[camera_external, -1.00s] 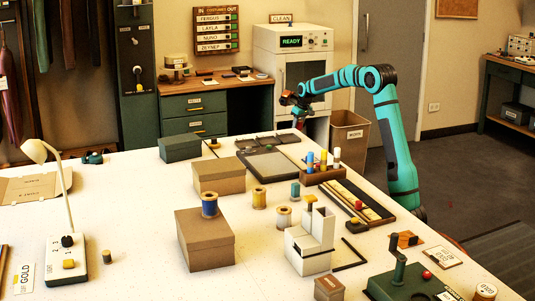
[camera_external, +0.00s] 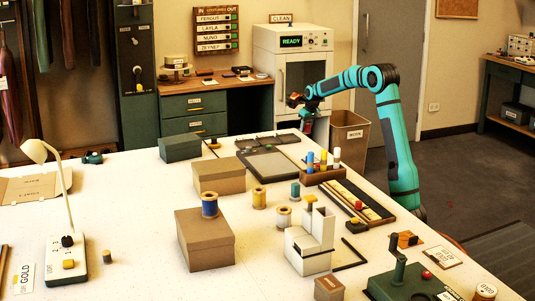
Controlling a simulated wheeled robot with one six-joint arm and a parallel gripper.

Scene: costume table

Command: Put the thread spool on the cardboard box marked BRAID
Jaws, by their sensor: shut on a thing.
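My gripper (camera_external: 306,124) is raised beyond the table's far right part, in front of the white cabinet. It is shut on a small dark reddish thing, too small to identify. Thread spools stand on the table: a yellow one (camera_external: 259,197), a tan one (camera_external: 283,217) and a teal one (camera_external: 295,190). A blue spool (camera_external: 209,207) stands upright on the front cardboard box (camera_external: 206,248). Another cardboard box (camera_external: 219,178) stands behind it, and a small one (camera_external: 328,289) is at the front. I cannot read BRAID on any box.
A rack of coloured pegs (camera_external: 320,174), a grey tray (camera_external: 268,163) and a white stepped block (camera_external: 309,245) stand right of the boxes. A green box (camera_external: 180,147) is at the back. A lamp (camera_external: 66,243) stands left. The table's left middle is clear.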

